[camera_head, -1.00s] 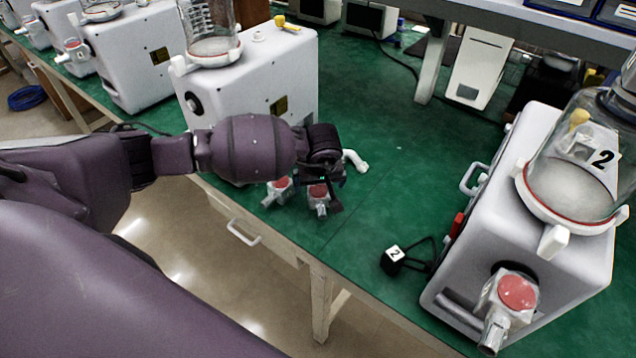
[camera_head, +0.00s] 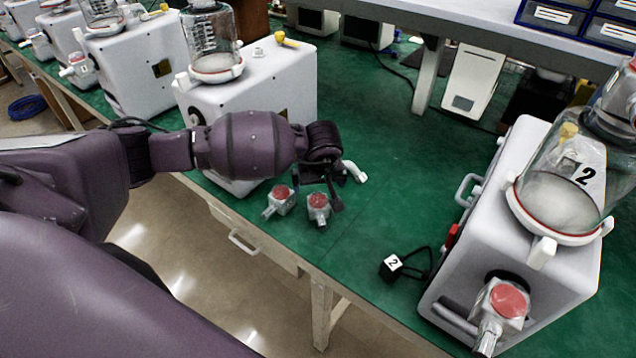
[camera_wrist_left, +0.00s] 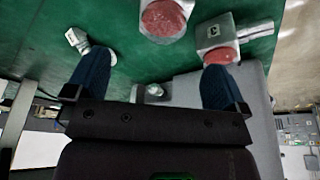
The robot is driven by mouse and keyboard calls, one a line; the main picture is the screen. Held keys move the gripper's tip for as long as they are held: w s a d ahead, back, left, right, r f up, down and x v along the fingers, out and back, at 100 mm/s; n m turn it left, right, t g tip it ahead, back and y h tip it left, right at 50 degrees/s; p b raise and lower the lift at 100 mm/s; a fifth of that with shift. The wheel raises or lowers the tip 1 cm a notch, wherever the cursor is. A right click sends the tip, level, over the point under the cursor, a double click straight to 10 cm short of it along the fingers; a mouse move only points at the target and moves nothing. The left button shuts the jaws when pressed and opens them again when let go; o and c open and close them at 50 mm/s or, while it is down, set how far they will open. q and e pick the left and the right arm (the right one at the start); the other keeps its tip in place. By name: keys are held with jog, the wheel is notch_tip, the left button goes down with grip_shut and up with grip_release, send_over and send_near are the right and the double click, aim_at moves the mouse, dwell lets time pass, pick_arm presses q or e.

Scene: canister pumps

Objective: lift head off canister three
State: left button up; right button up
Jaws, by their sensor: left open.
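My left gripper (camera_head: 338,186) is open and empty over the green bench, in front of the middle canister pump (camera_head: 290,85). No number shows on that pump, so I cannot tell if it is three. Two metal pump heads with red tops lie beside the gripper on the bench, a left one (camera_head: 280,198) and a right one (camera_head: 318,207). In the left wrist view the open fingers (camera_wrist_left: 156,62) have a gap between them, with the red-topped heads (camera_wrist_left: 165,18) beyond. A white elbow fitting (camera_head: 354,171) lies just right of the gripper. My right gripper is out of view.
The pump marked 2 (camera_head: 545,255) stands at the right with its glass jar and a red-topped head (camera_head: 506,305) on its front. A black tag marked 2 (camera_head: 393,264) lies near the bench edge. More pumps line the back left.

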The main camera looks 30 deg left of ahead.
pick_arm(q)
jog(key=shift+r+p, duration=0.65)
jog(key=shift+r, duration=0.8)
